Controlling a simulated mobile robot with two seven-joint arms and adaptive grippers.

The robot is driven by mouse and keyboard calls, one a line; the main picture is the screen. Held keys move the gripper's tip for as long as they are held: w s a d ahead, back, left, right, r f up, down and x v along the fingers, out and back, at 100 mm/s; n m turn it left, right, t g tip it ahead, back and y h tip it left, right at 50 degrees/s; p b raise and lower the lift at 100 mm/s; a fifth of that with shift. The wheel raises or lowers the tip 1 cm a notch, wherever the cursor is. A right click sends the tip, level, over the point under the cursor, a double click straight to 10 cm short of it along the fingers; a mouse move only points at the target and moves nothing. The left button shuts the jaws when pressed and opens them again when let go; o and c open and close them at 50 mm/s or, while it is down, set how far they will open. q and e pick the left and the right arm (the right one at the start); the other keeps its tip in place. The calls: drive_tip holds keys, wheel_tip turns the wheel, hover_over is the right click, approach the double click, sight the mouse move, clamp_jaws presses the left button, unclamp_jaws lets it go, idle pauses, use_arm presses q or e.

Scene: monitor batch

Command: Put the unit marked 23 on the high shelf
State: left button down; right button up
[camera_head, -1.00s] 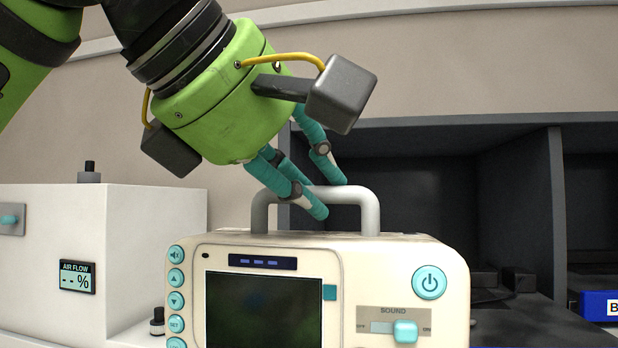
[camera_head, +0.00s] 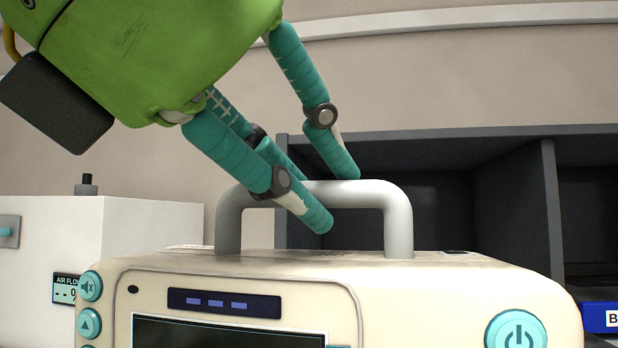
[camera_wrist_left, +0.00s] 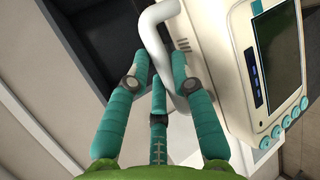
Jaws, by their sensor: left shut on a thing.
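A cream monitor unit (camera_head: 450,285) with a dark screen, teal buttons and a grey carrying handle (camera_head: 398,225) fills the lower part of the head view. My left gripper (camera_head: 334,196) comes down from the upper left, its teal fingers on both sides of the handle's top bar, shut on it. The left wrist view also shows the fingers (camera_wrist_left: 160,88) around the pale handle (camera_wrist_left: 152,35), with the unit (camera_wrist_left: 215,60) at right. No number 23 is readable on the visible faces. The unit's bottom is out of view. My right gripper is not in view.
A dark shelf unit (camera_head: 548,210) with open compartments stands behind at right; a blue label (camera_head: 600,317) is at its right edge. A white box-shaped device (camera_head: 150,245) with an air flow display (camera_head: 66,289) stands at left.

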use_arm(q)
drive_tip(key=s, duration=0.4)
drive_tip(key=shift+s+d+r, duration=0.1)
drive_tip(key=shift+s, duration=0.15)
drive_tip(key=shift+w, duration=0.1)
